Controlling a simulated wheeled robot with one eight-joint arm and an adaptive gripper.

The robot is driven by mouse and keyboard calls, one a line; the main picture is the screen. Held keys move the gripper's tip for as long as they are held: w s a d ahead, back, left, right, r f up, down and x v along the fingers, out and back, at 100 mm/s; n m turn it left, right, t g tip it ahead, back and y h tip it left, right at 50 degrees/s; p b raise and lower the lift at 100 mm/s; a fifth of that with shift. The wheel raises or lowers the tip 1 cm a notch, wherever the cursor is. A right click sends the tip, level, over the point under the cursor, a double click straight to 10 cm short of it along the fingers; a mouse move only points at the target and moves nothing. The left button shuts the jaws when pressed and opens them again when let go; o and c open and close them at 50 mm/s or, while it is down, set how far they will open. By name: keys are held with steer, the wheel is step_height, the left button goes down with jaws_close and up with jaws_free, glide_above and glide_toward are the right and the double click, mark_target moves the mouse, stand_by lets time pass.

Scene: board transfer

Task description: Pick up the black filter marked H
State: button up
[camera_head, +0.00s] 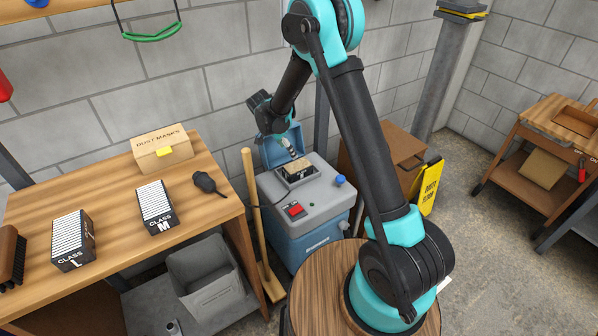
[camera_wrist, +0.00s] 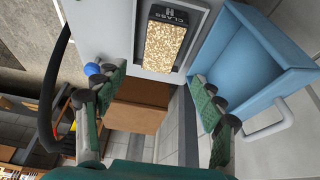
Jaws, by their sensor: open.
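The black filter marked CLASS H (camera_wrist: 168,34) has a speckled tan face and sits in the slot of a grey-topped blue machine (camera_wrist: 105,25). The same filter (camera_head: 296,170) shows small in the head view, on the machine's top (camera_head: 325,191). My gripper (camera_wrist: 158,77) is open and empty, its two green fingers wide apart. In the wrist view the filter lies beyond the fingertips, between their lines. In the head view my gripper (camera_head: 290,150) is just above and behind the filter, seen small.
The machine's blue lid (camera_wrist: 255,62) stands open beside the slot. A blue knob (camera_head: 340,180) and a red switch (camera_head: 294,210) are on its top. Filters marked CLASS M (camera_head: 155,206) and CLASS L (camera_head: 73,240) stand on the wooden bench. A broom handle (camera_head: 252,205) leans between bench and machine.

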mark_target(297, 166)
steer(key=x, duration=0.8)
steer(key=shift+f, duration=0.3)
steer(key=shift+x, duration=2.6)
steer(key=shift+a+f, duration=0.1)
steer(key=shift+f, duration=0.15)
steer(key=c, duration=1)
steer(key=shift+r, duration=0.1)
